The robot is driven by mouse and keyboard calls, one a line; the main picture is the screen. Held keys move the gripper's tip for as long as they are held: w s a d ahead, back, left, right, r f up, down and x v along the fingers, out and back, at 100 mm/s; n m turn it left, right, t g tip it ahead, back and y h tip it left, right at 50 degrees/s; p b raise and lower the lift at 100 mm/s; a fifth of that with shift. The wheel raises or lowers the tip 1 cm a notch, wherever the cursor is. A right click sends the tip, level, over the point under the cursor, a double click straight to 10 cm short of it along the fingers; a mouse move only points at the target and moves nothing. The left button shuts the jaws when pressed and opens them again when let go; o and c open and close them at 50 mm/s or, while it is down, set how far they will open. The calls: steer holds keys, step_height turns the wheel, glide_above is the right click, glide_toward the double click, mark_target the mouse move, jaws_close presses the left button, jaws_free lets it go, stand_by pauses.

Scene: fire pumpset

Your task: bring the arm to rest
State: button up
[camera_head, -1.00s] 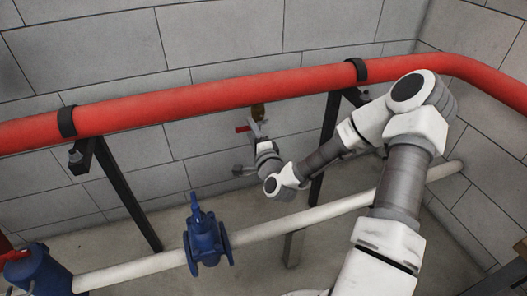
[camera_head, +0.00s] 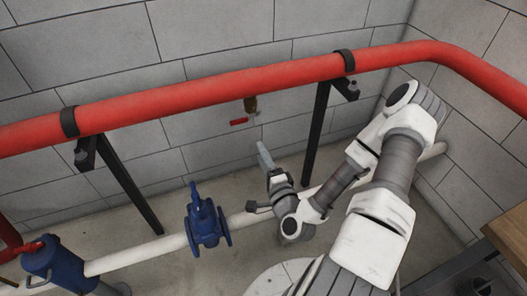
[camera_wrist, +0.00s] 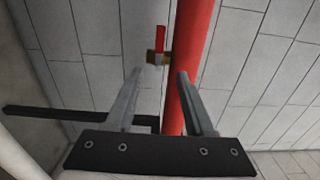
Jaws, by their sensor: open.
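My gripper (camera_head: 264,156) is in the middle of the head view, below the red pipe and apart from it. In the wrist view my gripper (camera_wrist: 158,76) shows two grey fingers spread apart with nothing between them. Beyond the fingertips is a small brass valve with a red handle (camera_wrist: 160,42), fixed to the red pipe (camera_wrist: 191,40). In the head view the same red handle (camera_head: 238,122) hangs under the red pipe (camera_head: 215,94), above and left of my gripper, with a clear gap between them.
A white pipe (camera_head: 160,260) runs low along the floor, with a blue valve (camera_head: 205,222) on it left of my arm. A blue fitting (camera_head: 55,265) stands at the lower left. Black brackets (camera_head: 318,135) hold the red pipe. A wooden table edge (camera_head: 508,232) is at the right.

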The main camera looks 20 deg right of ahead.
steer(key=shift+s, duration=0.5)
